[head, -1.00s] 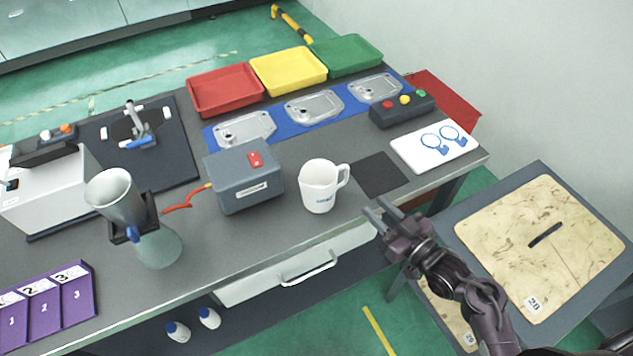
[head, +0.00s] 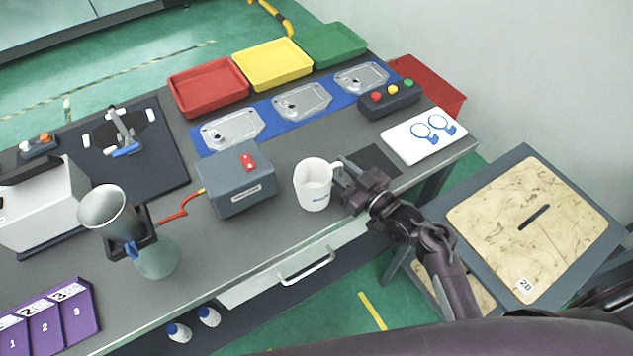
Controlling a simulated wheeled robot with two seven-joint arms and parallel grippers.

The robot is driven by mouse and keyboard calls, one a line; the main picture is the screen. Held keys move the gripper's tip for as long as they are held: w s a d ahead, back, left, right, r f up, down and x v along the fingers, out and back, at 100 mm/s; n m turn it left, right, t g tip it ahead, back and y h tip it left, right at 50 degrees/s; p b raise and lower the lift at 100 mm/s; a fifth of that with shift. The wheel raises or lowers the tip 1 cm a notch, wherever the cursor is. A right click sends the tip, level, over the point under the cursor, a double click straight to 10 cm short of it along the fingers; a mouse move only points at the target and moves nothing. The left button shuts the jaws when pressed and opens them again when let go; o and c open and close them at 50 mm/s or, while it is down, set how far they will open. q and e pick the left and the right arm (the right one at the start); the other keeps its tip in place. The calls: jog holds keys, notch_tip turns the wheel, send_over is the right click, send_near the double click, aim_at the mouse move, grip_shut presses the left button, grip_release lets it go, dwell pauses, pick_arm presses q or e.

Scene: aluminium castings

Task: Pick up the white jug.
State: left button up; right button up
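The white jug (head: 312,187) stands upright on the grey bench near its front edge, with its handle on the right side. My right gripper (head: 342,180) is at the jug's handle, coming in from the right. Its fingers reach the handle and partly hide it. I cannot tell whether they touch it or have closed on it. My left gripper is not in view.
A grey box (head: 235,181) with a red switch stands left of the jug. A black mat (head: 374,160), a white board (head: 424,136) and a button box (head: 389,98) lie to the right. Metal castings (head: 301,101) lie on a blue strip behind.

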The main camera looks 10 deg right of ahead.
grip_shut()
jog(key=shift+r, duration=0.3)
dwell(0.4)
